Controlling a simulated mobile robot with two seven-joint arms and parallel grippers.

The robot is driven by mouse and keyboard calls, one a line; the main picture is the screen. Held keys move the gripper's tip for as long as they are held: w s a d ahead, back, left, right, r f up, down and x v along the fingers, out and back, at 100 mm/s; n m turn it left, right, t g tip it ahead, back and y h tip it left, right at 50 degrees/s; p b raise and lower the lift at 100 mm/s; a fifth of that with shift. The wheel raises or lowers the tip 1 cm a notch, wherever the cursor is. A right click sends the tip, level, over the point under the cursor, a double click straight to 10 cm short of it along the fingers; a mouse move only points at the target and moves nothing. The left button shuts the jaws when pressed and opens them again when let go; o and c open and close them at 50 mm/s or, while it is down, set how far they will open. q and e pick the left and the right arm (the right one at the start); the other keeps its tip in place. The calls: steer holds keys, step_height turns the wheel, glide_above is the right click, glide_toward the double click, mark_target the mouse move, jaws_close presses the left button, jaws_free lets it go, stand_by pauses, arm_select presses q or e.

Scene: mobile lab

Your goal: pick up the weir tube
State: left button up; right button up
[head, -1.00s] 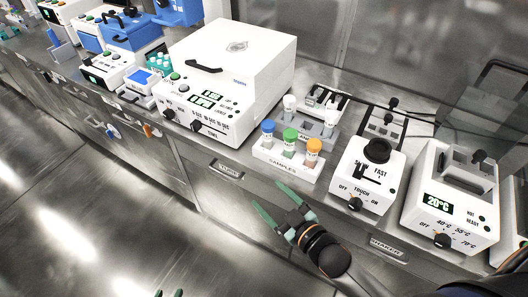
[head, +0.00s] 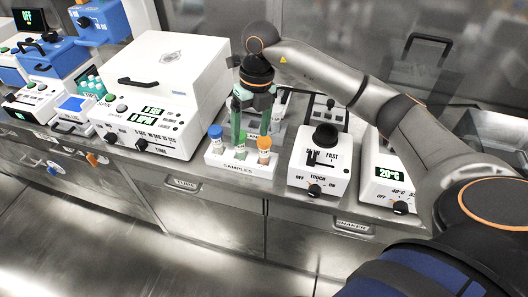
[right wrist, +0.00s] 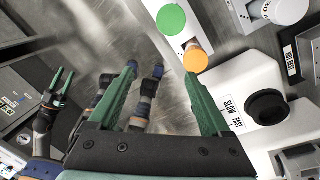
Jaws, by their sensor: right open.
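A white rack labelled SAMPLES (head: 243,167) holds tubes with a blue cap (head: 215,131) and an orange cap (head: 264,143). A green cap (right wrist: 171,19) shows beside the orange cap (right wrist: 195,58) in the right wrist view. The names on the tubes are too small to read, so I cannot tell which is the weir tube. My right gripper (head: 250,140) is open above the rack, fingers pointing down; in the head view it hides the green-capped tube. In the right wrist view nothing is between its fingers (right wrist: 161,70). My left gripper (right wrist: 63,74) shows open at the left there.
A white lidded machine (head: 165,75) stands left of the rack. A mixer with a black cup (head: 320,160) and a white block reading 20°C (head: 385,180) stand to the right. A white-capped item (right wrist: 285,10) is behind the rack. The bench's front edge is close to the rack.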

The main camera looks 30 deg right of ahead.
mark_target(264, 150)
steer(key=shift+m+h, duration=0.4)
steer(key=shift+h, duration=0.5)
steer(key=d, duration=0.1)
steer(key=d+r, duration=0.1)
steer(key=d, duration=0.2)
steer(key=shift+w+r, duration=0.25)
steer(key=shift+r, duration=0.05)
step_height(264, 150, down, 6)
steer(key=shift+f+p, duration=0.15)
steer(key=shift+p, duration=0.2)
steer(key=shift+w+d+f+p, duration=0.1)
steer(key=shift+f+p, duration=0.15)
steer(key=shift+f, duration=1.25)
steer(key=shift+w+d+f+p, duration=0.1)
steer(key=shift+f+p, duration=0.1)
steer(key=shift+f, duration=1.25)
jaws_close()
